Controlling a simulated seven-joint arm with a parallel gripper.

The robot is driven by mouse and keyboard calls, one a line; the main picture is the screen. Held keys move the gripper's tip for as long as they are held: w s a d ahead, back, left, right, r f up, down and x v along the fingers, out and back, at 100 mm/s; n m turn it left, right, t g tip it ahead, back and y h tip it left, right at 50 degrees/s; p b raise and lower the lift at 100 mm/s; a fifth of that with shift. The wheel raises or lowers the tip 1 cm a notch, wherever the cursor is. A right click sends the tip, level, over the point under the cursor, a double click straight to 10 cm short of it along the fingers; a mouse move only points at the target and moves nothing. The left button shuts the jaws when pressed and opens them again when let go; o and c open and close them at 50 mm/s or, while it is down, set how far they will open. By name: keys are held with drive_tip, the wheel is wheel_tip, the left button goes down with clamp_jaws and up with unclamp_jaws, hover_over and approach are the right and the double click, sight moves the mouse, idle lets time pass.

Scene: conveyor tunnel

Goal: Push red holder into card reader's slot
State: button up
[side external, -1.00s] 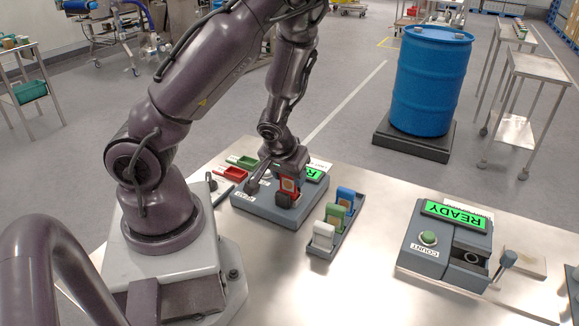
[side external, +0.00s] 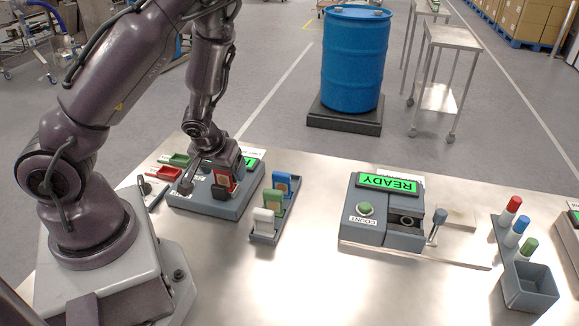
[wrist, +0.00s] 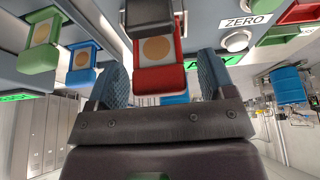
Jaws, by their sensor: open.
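The red holder (side external: 224,179), carrying a tan disc, stands upright at the grey card reader (side external: 201,204), which has a green screen. In the wrist view, the red holder (wrist: 158,80) lies between the two spread fingers of my gripper (wrist: 160,66), with dark grey parts across its upper end. My gripper (side external: 222,170) is low over the reader. It is open, with a visible gap beside the holder. The slot is mostly hidden by my gripper and the holder, so I cannot tell how deep the holder sits.
A grey rack right of the reader holds white (side external: 264,220), green (side external: 273,202) and blue (side external: 282,184) holders. Red (side external: 168,173) and green (side external: 176,159) trays lie left of the reader. A COUNT device (side external: 375,215) stands farther right, with bare metal table between.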

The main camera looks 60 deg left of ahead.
wheel_tip(320, 180, up, 5)
drive_tip(key=shift+a+r, duration=0.1)
drive_tip(key=shift+s+r, duration=0.1)
drive_tip(key=shift+r, duration=1.05)
drive_tip(key=shift+a+r, duration=0.15)
drive_tip(key=shift+r, duration=0.05)
drive_tip(key=w+d+r+m+h, duration=0.1)
drive_tip(key=w+d+m, duration=0.2)
drive_tip(key=d, duration=0.5)
drive_tip(key=w+d+r+m+t+h, duration=0.1)
drive_tip(key=w+d+m, duration=0.2)
drive_tip(key=d, duration=0.5)
drive_tip(key=w+d+r+m+h, duration=0.1)
drive_tip(key=w+d+m, duration=0.2)
drive_tip(key=d, duration=0.5)
drive_tip(key=shift+w+r, duration=0.35)
drive_tip(key=shift+w, duration=0.3)
